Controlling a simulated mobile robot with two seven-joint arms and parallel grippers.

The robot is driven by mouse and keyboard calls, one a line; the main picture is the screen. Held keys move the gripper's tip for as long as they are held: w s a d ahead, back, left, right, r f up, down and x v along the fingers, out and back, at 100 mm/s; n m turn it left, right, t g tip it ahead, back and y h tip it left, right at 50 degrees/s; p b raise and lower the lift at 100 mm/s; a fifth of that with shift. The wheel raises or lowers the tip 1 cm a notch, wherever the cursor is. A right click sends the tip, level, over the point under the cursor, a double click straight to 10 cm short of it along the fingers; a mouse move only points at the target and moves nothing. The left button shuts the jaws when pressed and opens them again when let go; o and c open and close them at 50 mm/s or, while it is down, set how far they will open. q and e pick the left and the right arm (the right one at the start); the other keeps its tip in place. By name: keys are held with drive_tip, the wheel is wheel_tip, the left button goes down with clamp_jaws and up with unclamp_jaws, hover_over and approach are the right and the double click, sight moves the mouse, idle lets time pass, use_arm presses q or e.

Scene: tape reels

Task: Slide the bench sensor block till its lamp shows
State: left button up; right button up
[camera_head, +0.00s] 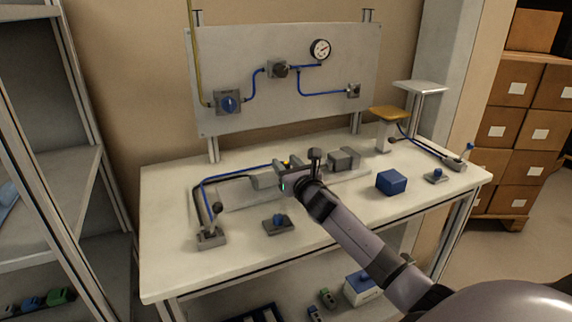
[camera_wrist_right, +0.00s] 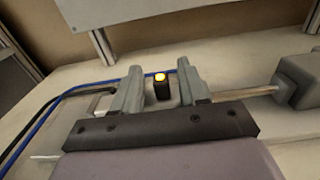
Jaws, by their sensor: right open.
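The sensor block (camera_wrist_right: 161,90) is a small dark block with a yellow-orange lamp (camera_wrist_right: 160,76) on top, which looks lit. In the wrist view it shows between the two fingers of my right gripper (camera_wrist_right: 160,88), with a gap on each side. In the head view only a bit of yellow (camera_head: 289,163) shows beside my right gripper (camera_head: 287,178), which hides most of the block. My right gripper is open, low over the bench rail. I cannot tell whether a finger touches the block. My left gripper is out of view.
A metal rod (camera_wrist_right: 245,94) runs to a grey block (camera_head: 343,160) on the right. Blue and black hoses (camera_head: 235,174) run to the left. A blue box (camera_head: 391,182) and a blue-knobbed valve (camera_head: 278,223) stand on the bench (camera_head: 175,270). A panel (camera_head: 240,60) with a gauge stands behind.

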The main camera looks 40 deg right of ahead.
drive_tip(key=shift+v, duration=3.3)
drive_tip(key=shift+f, duration=0.1)
